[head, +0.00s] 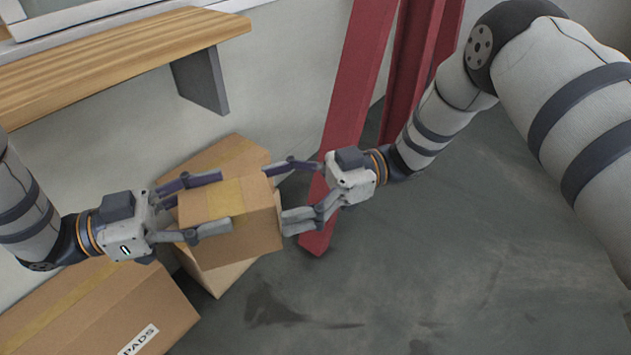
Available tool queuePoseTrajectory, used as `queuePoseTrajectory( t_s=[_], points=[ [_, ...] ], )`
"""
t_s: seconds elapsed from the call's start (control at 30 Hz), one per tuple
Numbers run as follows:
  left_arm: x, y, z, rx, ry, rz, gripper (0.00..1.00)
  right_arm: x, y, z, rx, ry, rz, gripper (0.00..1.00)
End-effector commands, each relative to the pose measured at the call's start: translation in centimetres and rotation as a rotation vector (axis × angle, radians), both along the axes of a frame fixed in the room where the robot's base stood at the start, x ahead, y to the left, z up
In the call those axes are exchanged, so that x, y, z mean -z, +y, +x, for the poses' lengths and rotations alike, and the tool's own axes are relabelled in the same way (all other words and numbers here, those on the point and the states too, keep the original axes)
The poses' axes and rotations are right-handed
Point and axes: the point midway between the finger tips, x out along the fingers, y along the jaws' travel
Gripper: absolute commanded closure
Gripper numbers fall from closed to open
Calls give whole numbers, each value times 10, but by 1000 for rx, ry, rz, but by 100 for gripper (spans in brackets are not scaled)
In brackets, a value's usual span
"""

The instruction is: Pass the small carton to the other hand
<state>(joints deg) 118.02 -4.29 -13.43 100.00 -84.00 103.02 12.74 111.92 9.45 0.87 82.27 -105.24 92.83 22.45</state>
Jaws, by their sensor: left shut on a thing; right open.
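The small carton (258,214) is a brown box with a yellowish tape strip, held in the air between my two grippers in the head view. My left gripper (222,203) is shut on it from the left, with fingers along its top and front sides. My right gripper (280,194) is open at its right end. One right finger is near the top right edge and the other near the lower right side. I cannot tell whether the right fingers touch the carton.
Larger cartons stand behind and below the small carton (222,152), and one marked PADS (98,305) is at the lower left. A wooden shelf (120,62) juts from the wall. A red steel post (352,95) rises behind my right gripper. Grey floor (420,270) is clear at right.

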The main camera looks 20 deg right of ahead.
Motion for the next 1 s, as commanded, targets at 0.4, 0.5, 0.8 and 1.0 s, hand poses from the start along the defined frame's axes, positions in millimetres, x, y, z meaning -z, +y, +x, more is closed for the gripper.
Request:
queuePoseTrajectory(
  t_s=[0.4, 0.5, 0.8, 1.0],
  points=[
    [-1, 0, 0, 0, -2, -2, 86, 0, 51, -6, 2, -1, -1, 17],
    [-1, 0, 0, 0, -2, -2, 86, 0, 52, -6, 2, 0, -1, 17],
    [-1, 0, 0, 1, -2, -2, 86, 0, 51, -5, 2, 0, 0, 64],
    [-1, -1, -1, 3, -1, -3, 18, -1, 51, -5, 3, -2, 2, 86]
  ],
)
